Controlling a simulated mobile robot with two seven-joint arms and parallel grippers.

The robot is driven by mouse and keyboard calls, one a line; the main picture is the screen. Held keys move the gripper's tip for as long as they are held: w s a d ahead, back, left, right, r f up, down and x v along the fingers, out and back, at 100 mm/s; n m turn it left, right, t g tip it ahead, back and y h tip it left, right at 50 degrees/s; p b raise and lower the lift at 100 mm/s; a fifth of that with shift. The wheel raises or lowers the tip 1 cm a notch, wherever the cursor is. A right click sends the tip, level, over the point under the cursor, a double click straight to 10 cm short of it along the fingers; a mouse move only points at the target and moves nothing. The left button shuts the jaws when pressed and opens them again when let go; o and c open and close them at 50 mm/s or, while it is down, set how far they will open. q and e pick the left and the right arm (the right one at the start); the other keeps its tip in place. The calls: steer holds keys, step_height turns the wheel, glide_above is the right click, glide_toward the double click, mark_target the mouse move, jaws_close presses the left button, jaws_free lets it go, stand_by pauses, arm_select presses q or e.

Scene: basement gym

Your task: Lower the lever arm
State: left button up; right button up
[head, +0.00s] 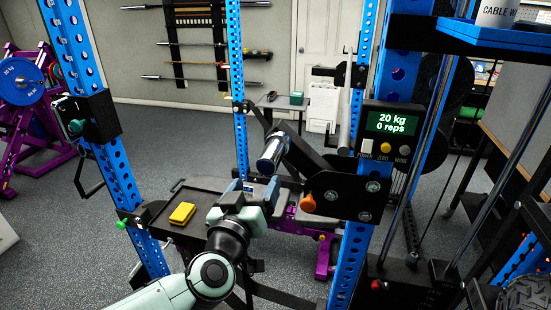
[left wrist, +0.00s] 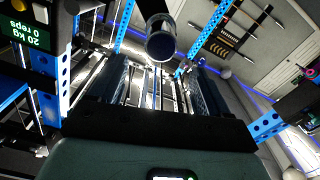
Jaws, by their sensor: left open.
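The lever arm (head: 305,155) is a black bar on the right blue upright, with a silver cylindrical handle (head: 272,152) at its free end. The handle's round end also shows in the left wrist view (left wrist: 162,46), ahead of and between the fingers. My left gripper (head: 260,186) is just below the handle in the head view. Its two dark fingers (left wrist: 163,88) stand apart with nothing between them, and I see no contact with the handle. My right gripper is not seen.
An orange knob (head: 307,203) and a display reading 20 kg, 0 reps (head: 390,123) are on the right upright. A black tray (head: 200,190) carries a yellow object (head: 182,213). A padded bench (head: 285,222) stands behind my gripper. Open floor lies left.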

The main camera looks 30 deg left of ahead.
mark_target(271, 156)
arm_select(q)
steer(key=x, duration=1.3)
steer(key=shift+d+p, duration=0.1)
steer(key=shift+p, duration=0.2)
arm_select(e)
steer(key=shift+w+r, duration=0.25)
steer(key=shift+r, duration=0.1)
arm_select(q)
steer(key=shift+s, duration=0.1)
steer(key=shift+c, duration=0.3)
